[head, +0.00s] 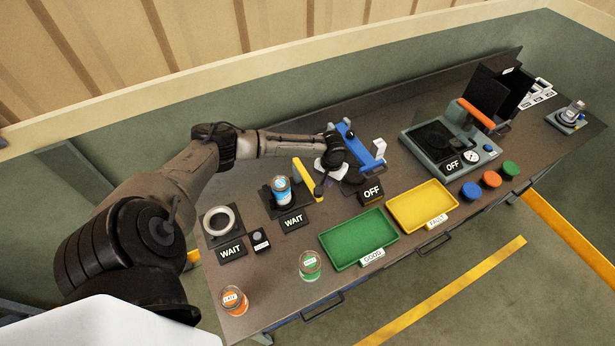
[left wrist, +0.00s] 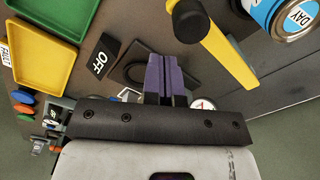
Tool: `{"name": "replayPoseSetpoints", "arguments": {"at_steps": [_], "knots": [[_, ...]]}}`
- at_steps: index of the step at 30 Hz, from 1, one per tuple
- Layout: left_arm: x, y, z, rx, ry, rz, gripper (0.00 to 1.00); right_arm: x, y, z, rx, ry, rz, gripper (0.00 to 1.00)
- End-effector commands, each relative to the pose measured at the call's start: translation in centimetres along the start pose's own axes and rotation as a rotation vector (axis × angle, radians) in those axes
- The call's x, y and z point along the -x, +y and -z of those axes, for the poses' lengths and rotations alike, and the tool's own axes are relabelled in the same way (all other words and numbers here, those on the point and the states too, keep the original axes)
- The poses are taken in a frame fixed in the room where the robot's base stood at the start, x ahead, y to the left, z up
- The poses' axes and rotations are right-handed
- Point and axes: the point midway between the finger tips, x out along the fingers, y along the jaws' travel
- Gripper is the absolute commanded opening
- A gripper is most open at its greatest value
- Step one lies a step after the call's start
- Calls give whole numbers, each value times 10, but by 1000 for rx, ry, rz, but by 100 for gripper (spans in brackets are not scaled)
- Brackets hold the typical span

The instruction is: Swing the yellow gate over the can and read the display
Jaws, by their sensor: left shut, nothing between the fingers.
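The blue can (head: 281,190) stands upright on a black base. Its display (head: 292,220) in front reads WAIT. The yellow gate (head: 305,175) is a bar with a dark knob at its near end. It lies to the right of the can, not over it. In the left wrist view the gate (left wrist: 232,58) and can (left wrist: 283,14) are at the upper right. My left gripper (head: 333,160) is just right of the gate in the head view. Its purple fingers (left wrist: 165,76) are together and empty, apart from the gate. My right gripper is out of view.
A device with an OFF display (head: 372,192) and blue bar (head: 358,142) is close to the gripper. A ring station (head: 219,221) showing WAIT stands left. Green (head: 333,247) and yellow (head: 407,218) trays lie in front.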

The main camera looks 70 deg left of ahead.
Motion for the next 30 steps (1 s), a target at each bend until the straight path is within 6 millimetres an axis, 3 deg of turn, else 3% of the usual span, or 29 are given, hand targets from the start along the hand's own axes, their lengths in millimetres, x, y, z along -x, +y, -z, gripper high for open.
{"name": "replayPoseSetpoints", "arguments": {"at_steps": [16,30], "knots": [[-27,0,0,0,-1,0,0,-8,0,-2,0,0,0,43],[-28,-1,-2,0,-1,0,0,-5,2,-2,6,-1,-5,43]]}}
